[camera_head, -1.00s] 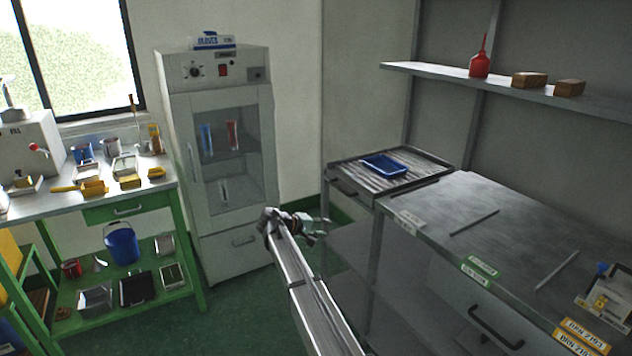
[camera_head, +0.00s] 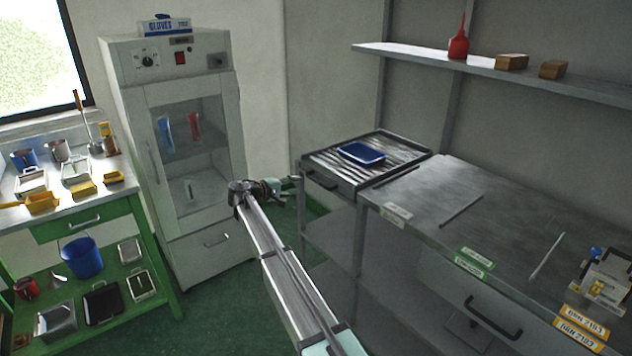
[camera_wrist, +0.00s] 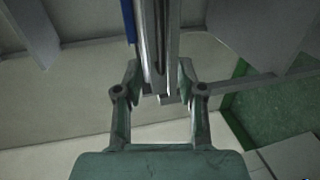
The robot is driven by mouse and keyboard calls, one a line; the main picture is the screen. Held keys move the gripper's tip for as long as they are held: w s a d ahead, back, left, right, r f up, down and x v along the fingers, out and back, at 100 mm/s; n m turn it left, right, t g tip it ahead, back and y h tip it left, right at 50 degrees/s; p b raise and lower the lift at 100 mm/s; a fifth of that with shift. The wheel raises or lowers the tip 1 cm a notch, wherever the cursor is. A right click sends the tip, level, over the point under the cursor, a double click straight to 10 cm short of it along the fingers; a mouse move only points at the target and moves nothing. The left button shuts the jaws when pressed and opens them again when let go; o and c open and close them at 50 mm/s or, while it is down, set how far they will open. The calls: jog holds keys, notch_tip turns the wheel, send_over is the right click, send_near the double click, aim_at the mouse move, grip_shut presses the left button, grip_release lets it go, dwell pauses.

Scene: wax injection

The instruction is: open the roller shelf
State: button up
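The roller shelf (camera_head: 394,146) is a dark metal frame of rollers at the far end of the grey bench, with a blue tray (camera_head: 361,153) on it. Its dark handle (camera_head: 326,181) is on the front face, and the shelf looks pushed in. My gripper (camera_head: 297,186) is just left of the handle, at about its height. In the wrist view my gripper (camera_wrist: 160,78) has its two fingers apart, with narrow grey bars showing between and beyond them. I cannot tell whether the fingers touch the handle.
A white cabinet (camera_head: 222,250) with a glass door stands behind and left of my gripper. A green workbench (camera_head: 100,214) with tools is farther left. The grey bench top (camera_head: 440,190) adjoins the shelf on the right. Green floor is open between them.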

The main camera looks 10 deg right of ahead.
aim_at(315, 181)
jog(key=p+x, duration=0.1)
jog(key=x, duration=0.9)
jog(key=shift+w+d, duration=0.2)
grip_shut()
